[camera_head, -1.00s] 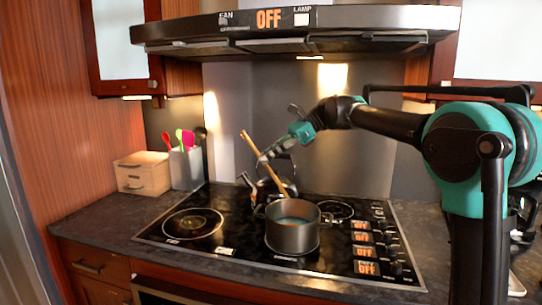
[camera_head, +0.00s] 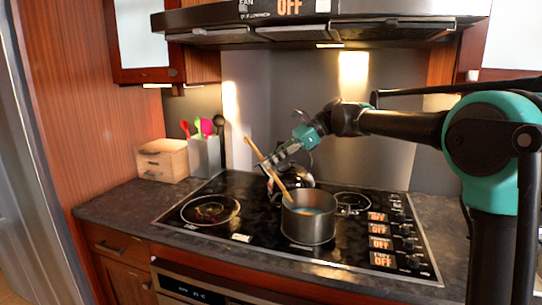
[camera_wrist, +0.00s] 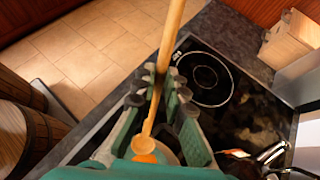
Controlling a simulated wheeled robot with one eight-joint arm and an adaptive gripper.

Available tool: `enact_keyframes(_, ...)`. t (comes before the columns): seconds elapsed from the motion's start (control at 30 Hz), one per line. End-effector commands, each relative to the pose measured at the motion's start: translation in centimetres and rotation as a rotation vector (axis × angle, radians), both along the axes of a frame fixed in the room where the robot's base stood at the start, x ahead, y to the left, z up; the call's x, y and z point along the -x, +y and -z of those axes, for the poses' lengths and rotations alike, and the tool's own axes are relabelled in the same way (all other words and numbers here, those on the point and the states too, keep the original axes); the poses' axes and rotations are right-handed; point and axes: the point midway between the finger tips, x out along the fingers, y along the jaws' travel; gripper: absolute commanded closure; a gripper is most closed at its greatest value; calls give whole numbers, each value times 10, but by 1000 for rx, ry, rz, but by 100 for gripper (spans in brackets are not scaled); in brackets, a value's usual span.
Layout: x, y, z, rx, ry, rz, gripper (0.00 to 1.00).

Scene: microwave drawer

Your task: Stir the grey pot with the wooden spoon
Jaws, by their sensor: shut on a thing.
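The grey pot (camera_head: 308,222) stands upright on the cooktop's front middle, with bluish and orange contents. The wooden spoon (camera_head: 254,149) leans steeply, its lower end at the pot's left back rim, seemingly just inside the opening. My gripper (camera_head: 266,166) is shut on the spoon's handle, above and left of the pot. In the wrist view, the gripper's fingers (camera_wrist: 157,84) close around the spoon (camera_wrist: 172,35), and its rounded bowl shows below them. The pot is mostly hidden there by the gripper.
A kettle (camera_head: 300,180) stands close behind the pot. The black cooktop (camera_head: 215,240) has a free burner (camera_head: 210,209) at left and knobs at right. A utensil holder (camera_head: 206,157) and a wooden box (camera_head: 162,160) stand at the back left. The range hood (camera_head: 320,32) hangs above.

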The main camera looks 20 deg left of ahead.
Motion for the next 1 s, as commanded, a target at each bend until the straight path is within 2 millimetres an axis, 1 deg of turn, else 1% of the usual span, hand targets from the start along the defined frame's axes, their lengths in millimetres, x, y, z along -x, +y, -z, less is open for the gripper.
enact_keyframes(1.0,-25,-38,70,0,0,1,100)
